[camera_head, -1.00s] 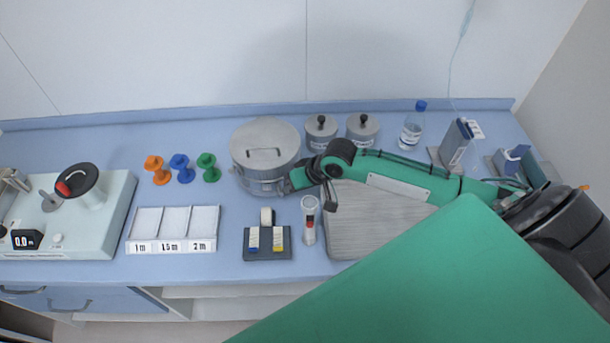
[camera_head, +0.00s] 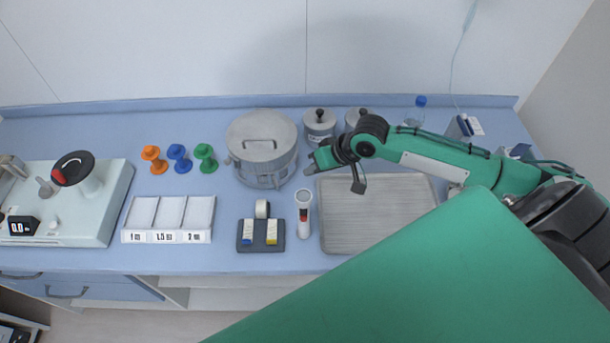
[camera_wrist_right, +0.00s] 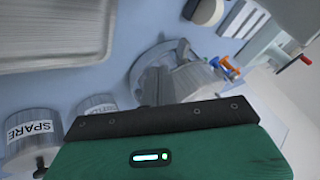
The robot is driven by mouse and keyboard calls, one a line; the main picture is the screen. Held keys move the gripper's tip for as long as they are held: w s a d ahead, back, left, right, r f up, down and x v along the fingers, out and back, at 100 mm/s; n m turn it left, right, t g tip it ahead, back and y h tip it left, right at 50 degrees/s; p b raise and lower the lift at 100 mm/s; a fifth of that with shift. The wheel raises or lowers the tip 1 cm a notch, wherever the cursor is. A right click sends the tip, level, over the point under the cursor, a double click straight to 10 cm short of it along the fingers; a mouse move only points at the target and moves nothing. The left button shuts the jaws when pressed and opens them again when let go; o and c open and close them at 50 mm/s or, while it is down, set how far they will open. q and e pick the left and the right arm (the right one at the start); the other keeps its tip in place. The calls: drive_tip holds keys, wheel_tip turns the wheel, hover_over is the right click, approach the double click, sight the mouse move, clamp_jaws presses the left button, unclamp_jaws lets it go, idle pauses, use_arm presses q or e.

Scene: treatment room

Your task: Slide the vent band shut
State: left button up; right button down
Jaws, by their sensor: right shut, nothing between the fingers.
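The large grey metal drum (camera_head: 262,135) stands at the back middle of the counter, lid on and lid handle folded flat. Its vent band (camera_head: 262,180) runs around the lower side wall, with small fittings showing at left and front. Whether the vent holes are covered is too small to tell. My right gripper (camera_head: 312,166) is shut and empty, just right of the drum and apart from it. In the right wrist view the drum (camera_wrist_right: 142,78) shows in part, beyond my green wrist housing. My left gripper is not in view.
Two small lidded pots (camera_head: 319,124) stand behind my right arm. Orange, blue and green knobs (camera_head: 205,158) stand left of the drum.

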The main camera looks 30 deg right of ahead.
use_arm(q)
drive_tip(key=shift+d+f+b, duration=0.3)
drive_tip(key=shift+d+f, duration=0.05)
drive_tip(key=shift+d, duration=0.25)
use_arm(e)
drive_tip(key=v, duration=0.4)
drive_tip(key=shift+d+f, duration=0.2)
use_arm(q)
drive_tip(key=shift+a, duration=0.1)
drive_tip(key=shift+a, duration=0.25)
use_arm(e)
drive_tip(key=shift+a, duration=0.1)
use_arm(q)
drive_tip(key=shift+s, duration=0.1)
use_arm(e)
drive_tip(key=shift+s+f, duration=0.1)
